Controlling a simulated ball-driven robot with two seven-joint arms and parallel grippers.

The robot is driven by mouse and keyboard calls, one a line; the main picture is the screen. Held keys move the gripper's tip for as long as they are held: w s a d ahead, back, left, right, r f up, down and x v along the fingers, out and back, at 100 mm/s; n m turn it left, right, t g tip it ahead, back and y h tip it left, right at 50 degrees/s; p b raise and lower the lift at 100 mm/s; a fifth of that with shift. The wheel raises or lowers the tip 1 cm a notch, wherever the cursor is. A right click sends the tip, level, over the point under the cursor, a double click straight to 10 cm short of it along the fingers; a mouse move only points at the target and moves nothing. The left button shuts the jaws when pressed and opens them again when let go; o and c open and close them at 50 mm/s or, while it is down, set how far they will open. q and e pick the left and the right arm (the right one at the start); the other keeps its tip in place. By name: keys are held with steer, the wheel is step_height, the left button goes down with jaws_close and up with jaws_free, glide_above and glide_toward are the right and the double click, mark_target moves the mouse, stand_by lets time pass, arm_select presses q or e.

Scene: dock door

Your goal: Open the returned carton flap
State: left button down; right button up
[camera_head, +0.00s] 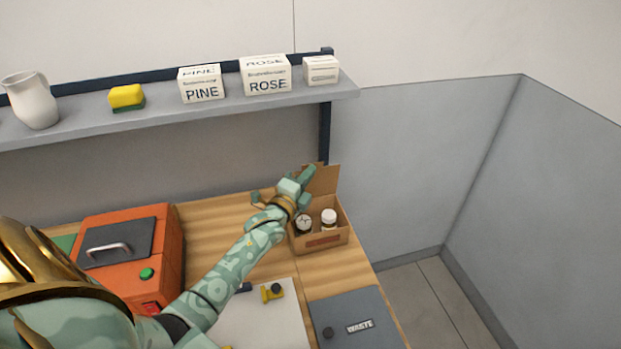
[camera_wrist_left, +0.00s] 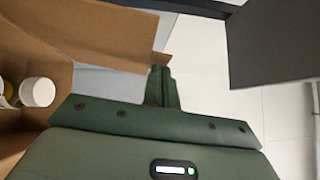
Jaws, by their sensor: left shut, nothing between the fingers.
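The returned carton (camera_head: 325,240) is a small brown cardboard box at the right back of the wooden bench. Its flap (camera_head: 323,179) stands raised at the back; the flap also shows in the left wrist view (camera_wrist_left: 100,30). My left gripper (camera_head: 308,175) is shut and empty, at the carton's back left beside the raised flap. In the left wrist view its closed fingers (camera_wrist_left: 160,85) are close to the flap's edge; I cannot tell whether they touch. My right gripper is not in view.
An orange machine (camera_head: 150,270) with a dark lid stands left. A grey WASTE lid (camera_head: 350,310) is at the front right, and a yellow item (camera_head: 271,293) lies on a white sheet (camera_head: 265,320). The shelf (camera_head: 220,110) above holds a jug, sponge and labelled boxes.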

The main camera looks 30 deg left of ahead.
arm_select(q)
steer(key=w+a, duration=0.2)
steer(key=a, duration=0.1)
steer(key=shift+w+r, duration=0.25)
steer(key=shift+r, duration=0.05)
steer(key=shift+w+a+b, duration=0.85)
steer(key=shift+w+a, duration=0.05)
steer(key=shift+a, duration=0.2)
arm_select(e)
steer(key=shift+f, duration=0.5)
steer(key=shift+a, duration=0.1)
arm_select(q)
steer(key=shift+r+n, duration=0.1)
steer(key=shift+n, duration=0.2)
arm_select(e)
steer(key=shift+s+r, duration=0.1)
